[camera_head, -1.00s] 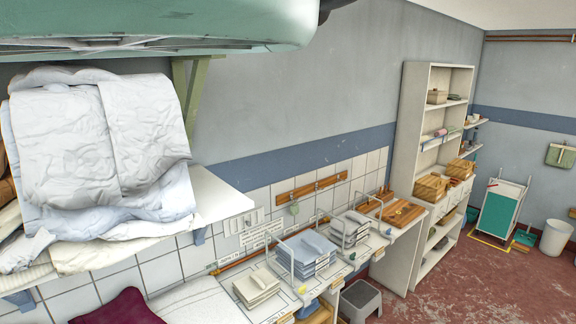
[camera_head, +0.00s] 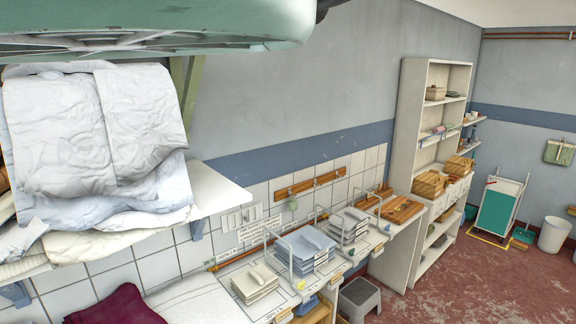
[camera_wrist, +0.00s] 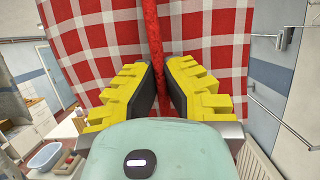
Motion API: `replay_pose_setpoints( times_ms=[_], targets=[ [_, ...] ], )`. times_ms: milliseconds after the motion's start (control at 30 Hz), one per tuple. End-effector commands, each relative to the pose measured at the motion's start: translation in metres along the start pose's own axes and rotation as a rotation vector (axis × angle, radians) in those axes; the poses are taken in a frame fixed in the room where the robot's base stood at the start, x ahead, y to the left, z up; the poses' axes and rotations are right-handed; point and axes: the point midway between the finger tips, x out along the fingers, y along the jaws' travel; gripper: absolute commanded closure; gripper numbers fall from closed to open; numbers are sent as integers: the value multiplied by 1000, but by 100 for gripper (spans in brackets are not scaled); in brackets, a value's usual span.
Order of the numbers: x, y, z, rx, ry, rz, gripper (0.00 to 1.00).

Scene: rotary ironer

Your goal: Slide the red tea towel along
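The red tea towel (camera_wrist: 215,45), red and white checked, hangs across the wrist view in front of my gripper (camera_wrist: 161,75). A plain red edge or fold of it runs down between the two yellow fingers with black pads. The pads stand close on either side of this red strip, and the gripper looks shut on it. The towel's lower part is hidden behind the fingers and the pale green gripper body. Neither towel nor gripper shows in the head view.
A wall shelf (camera_head: 212,190) with piled white linen (camera_head: 95,125) is at left. Below, a counter holds folded cloth stacks (camera_head: 304,250) under wire hoops. Open red floor (camera_head: 480,285) lies at right.

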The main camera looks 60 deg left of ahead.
Motion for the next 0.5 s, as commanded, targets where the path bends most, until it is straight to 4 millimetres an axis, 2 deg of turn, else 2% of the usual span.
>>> replay_pose_setpoints(
  times_ms=[33,133,400,433,500],
  targets=[
    [-2,8,0,5,-2,11,100],
    [-2,13,1,6,-3,12,100],
    [-2,15,2,4,-2,10,100],
    [-2,15,2,4,-2,10,92],
    [-2,15,2,4,-2,10,85]
  ],
)
